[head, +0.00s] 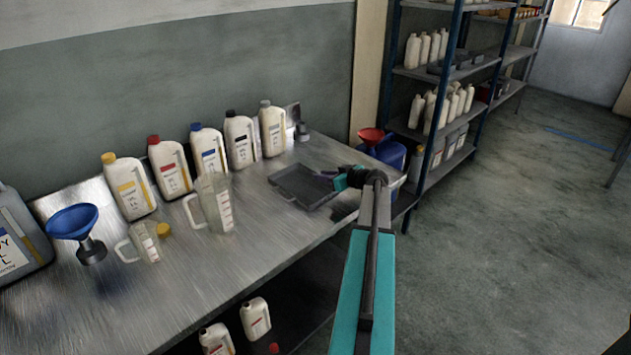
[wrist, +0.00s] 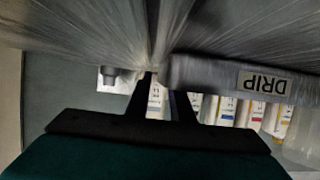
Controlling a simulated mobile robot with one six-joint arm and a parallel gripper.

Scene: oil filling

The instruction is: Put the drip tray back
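The drip tray (head: 291,196) is a shallow dark grey tray lying on the metal bench. In the wrist view, which is upside down, its wall with the DRIP label (wrist: 230,77) reaches in from the right. My gripper (head: 326,174) is at the tray's right end in the head view, low over the bench. In the wrist view my gripper (wrist: 160,90) has its two dark fingers apart, with a bottle visible through the gap. The tray's near corner is close to the right finger. I cannot tell whether they touch.
White oil bottles (head: 216,151) line the wall behind the tray. A measuring jug (head: 214,206), a smaller jug (head: 144,243) and a blue funnel (head: 73,222) stand left on the bench (head: 215,275). A red funnel (head: 371,136) and blue canister (head: 391,154) are beyond my gripper.

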